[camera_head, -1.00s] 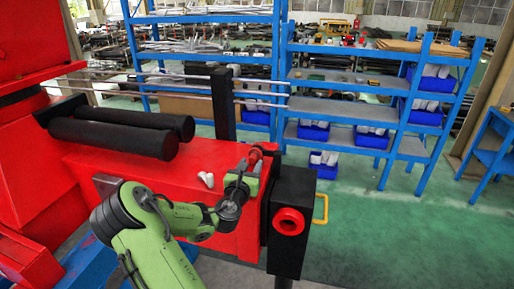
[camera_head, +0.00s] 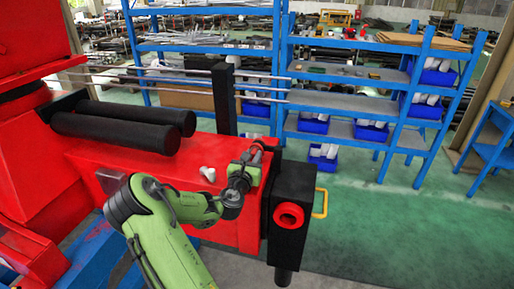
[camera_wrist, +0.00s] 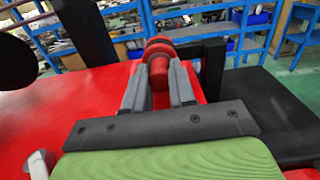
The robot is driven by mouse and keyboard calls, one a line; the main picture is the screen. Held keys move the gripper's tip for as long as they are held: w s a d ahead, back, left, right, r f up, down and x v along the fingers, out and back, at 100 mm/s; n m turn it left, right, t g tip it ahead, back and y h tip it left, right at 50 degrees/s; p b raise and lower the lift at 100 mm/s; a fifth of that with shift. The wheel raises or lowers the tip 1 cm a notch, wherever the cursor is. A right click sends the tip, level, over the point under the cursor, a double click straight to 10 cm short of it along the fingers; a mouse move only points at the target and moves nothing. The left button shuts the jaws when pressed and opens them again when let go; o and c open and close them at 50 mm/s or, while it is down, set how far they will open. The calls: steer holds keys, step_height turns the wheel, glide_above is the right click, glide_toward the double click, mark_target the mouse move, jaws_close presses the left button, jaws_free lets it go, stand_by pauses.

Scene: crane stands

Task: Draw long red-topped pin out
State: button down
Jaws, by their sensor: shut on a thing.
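My gripper (camera_wrist: 158,84) has its two grey fingers closed on the sides of the red-topped pin (camera_wrist: 158,47). The pin's rounded red head and a red part below it show between and beyond the fingers in the wrist view. In the head view my gripper (camera_head: 258,154) is at the right end of the red beam (camera_head: 228,205), beside the black end block (camera_head: 292,190). There it largely covers the pin. The pin's shaft is hidden, so I cannot tell how much of it is inside the beam.
A red ring (camera_head: 289,216) is on the block's front face. Two black rollers (camera_head: 115,130) and a black post (camera_head: 223,98) stand behind. Blue shelves (camera_head: 281,70) are farther back; green floor lies open at right.

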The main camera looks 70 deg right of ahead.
steer(key=shift+s+a+b, duration=0.25)
steer(key=shift+a+b, duration=0.35)
steer(key=shift+a, duration=1)
steer(key=shift+s+a+b, duration=0.3)
steer(key=shift+a+b, duration=0.35)
steer(key=shift+a, duration=0.95)
steer(key=shift+s+a+b, duration=0.25)
steer(key=shift+a+b, duration=0.35)
steer(key=shift+a, duration=1)
